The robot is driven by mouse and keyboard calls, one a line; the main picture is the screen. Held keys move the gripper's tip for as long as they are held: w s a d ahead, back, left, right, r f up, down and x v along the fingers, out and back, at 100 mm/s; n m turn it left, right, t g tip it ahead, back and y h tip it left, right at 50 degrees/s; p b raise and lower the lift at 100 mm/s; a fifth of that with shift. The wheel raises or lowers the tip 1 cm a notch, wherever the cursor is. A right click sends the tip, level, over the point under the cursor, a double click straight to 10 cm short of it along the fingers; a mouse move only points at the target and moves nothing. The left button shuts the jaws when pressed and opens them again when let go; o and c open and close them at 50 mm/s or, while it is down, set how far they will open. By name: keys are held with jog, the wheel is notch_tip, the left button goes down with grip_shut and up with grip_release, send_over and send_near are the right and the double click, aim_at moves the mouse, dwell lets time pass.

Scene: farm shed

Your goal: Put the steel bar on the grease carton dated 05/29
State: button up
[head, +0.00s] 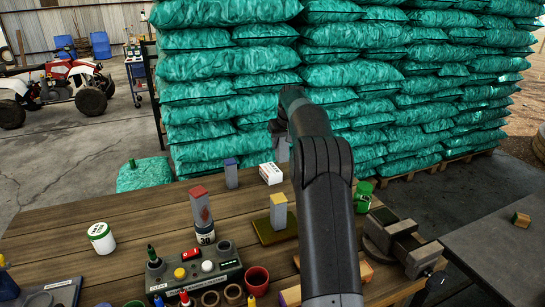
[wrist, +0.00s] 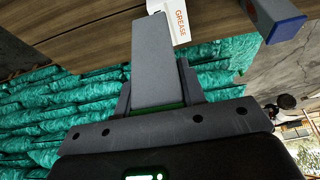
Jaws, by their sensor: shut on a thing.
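In the head view the bar (head: 283,152) shows only in part beside my arm, above the far edge of the bench. A white grease carton (head: 270,173) lies on the bench just below and left of it. In the wrist view the carton (wrist: 180,26), with orange lettering, is partly behind the bar's far end. I cannot tell whether they touch. No date on the carton is readable.
A blue-topped grey block (head: 231,173) stands left of the carton. A yellow-topped block (head: 278,212) stands on a board. A vise (head: 402,243) and a green mug (head: 363,194) are at right. Stacked green sacks (head: 225,95) rise behind the bench.

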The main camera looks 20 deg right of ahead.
jog(key=shift+w+a+f, duration=0.4)
jog(key=shift+f, duration=0.6)
jog(key=shift+w+a+f, duration=0.4)
jog(key=shift+a+f, duration=0.05)
jog(key=shift+f, duration=0.55)
jog(key=shift+w+a+f, duration=0.4)
jog(key=shift+f, duration=0.6)
jog(key=shift+f, duration=0.1)
jog(key=o, duration=1.2)
jog(key=shift+f, duration=0.1)
jog(key=shift+c, duration=0.2)
